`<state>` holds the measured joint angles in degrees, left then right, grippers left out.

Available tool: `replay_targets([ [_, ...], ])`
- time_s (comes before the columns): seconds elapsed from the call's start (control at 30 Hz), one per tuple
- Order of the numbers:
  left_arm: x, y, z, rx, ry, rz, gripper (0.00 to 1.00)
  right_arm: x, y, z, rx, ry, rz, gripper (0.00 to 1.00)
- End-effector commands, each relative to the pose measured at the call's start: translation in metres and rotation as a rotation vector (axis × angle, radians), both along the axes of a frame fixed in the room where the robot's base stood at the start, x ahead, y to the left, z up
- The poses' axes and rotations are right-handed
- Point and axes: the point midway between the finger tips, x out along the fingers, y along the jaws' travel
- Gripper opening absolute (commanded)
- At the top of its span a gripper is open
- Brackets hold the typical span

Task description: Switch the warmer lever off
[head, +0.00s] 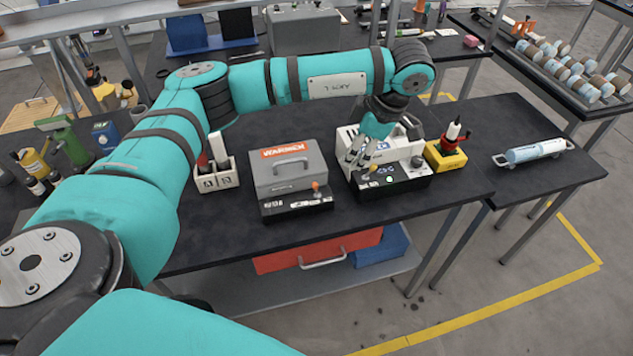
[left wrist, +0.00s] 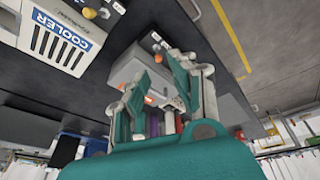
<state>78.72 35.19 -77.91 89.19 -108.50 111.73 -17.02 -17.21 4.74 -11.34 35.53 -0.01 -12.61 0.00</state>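The warmer (head: 288,172) is a grey box with an orange label and a top handle, standing on a black base on the dark table. Its lever (head: 316,187) has an orange knob and stands at the right end of the base front. I see no clearly lit lamp there. My left gripper (head: 358,157) is to the right of the warmer, in front of the white cooler, pointing down, apart from the lever. In the left wrist view, the gripper (left wrist: 158,78) has its fingers spread with nothing held. A grey box, apparently the warmer (left wrist: 130,68), shows beyond them. My right gripper is not in view.
A white holder (head: 217,178) with markers is left of the warmer. The table front edge is clear.

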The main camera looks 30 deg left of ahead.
Motion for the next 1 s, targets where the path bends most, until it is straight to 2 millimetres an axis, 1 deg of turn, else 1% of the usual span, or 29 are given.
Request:
replay_targets([
  [0.03, 0.002, 0.012, 0.007, 0.043, -0.003, 0.016, 0.25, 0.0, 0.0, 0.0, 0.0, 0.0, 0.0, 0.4],
  [0.1, 0.002, 0.021, 0.011, 0.078, -0.002, 0.026, 0.25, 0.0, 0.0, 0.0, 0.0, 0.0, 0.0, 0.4],
  [0.17, 0.002, 0.024, 0.009, 0.087, -0.001, 0.03, 0.25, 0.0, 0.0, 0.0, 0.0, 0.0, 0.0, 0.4],
  [0.27, 0.001, 0.028, -0.002, 0.084, 0.003, 0.029, 0.25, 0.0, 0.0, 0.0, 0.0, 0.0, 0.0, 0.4],
  [0.47, -0.003, 0.043, -0.038, 0.083, 0.006, 0.03, 0.25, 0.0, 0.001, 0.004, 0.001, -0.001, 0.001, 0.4],
  [0.57, -0.004, 0.052, -0.054, 0.083, 0.004, 0.03, 0.25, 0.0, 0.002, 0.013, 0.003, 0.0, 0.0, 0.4],
  [0.8, -0.007, 0.071, -0.102, 0.083, 0.003, 0.029, 0.25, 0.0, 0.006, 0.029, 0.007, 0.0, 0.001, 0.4],
  [1.0, -0.009, 0.083, -0.132, 0.081, 0.002, 0.029, 0.25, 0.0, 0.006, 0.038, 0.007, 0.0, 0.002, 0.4],
])
